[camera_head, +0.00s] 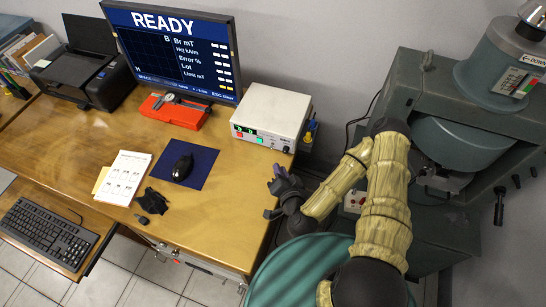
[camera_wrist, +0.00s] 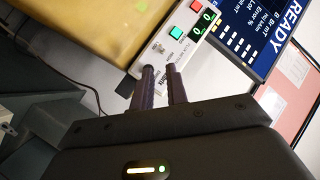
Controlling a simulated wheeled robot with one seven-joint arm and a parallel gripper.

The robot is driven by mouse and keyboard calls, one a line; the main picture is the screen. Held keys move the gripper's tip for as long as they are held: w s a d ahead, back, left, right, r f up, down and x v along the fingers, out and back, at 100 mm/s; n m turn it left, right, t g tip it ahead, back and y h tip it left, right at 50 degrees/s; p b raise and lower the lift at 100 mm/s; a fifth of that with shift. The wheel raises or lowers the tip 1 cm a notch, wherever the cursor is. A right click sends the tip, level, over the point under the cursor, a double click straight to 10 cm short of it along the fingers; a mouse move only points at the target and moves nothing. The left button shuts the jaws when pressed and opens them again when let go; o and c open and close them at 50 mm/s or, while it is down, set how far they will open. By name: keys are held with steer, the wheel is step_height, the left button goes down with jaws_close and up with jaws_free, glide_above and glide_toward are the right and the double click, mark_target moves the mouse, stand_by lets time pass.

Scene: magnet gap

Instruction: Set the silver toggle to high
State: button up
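A white instrument box (camera_head: 272,112) stands at the right end of the desk. Its front panel also shows in the wrist view (camera_wrist: 185,45), with lit displays and a green and a red button. A small silver toggle (camera_wrist: 158,47) appears on that panel beside the green button. It is too small to tell which way its lever points. My gripper (camera_head: 277,173) is in front of and below the box, near the desk's right edge. In the wrist view its two dark fingers (camera_wrist: 160,72) are a little apart with nothing visible between them. They point toward the panel and appear clear of the toggle.
A monitor (camera_head: 180,48) reading READY stands behind the box's left. A large grey-green machine (camera_head: 460,130) stands on the right, close to my arm.

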mark_target(272, 147)
steer(key=shift+w+a+f+b, duration=0.15)
steer(key=shift+w+f+b, duration=0.25)
steer(key=shift+w+b, duration=0.3)
steer(key=x, duration=0.5)
steer(key=b+x, duration=0.1)
steer(key=x, duration=0.2)
steer(key=shift+w+r, duration=0.2)
steer(key=shift+w, duration=0.05)
jaws_close()
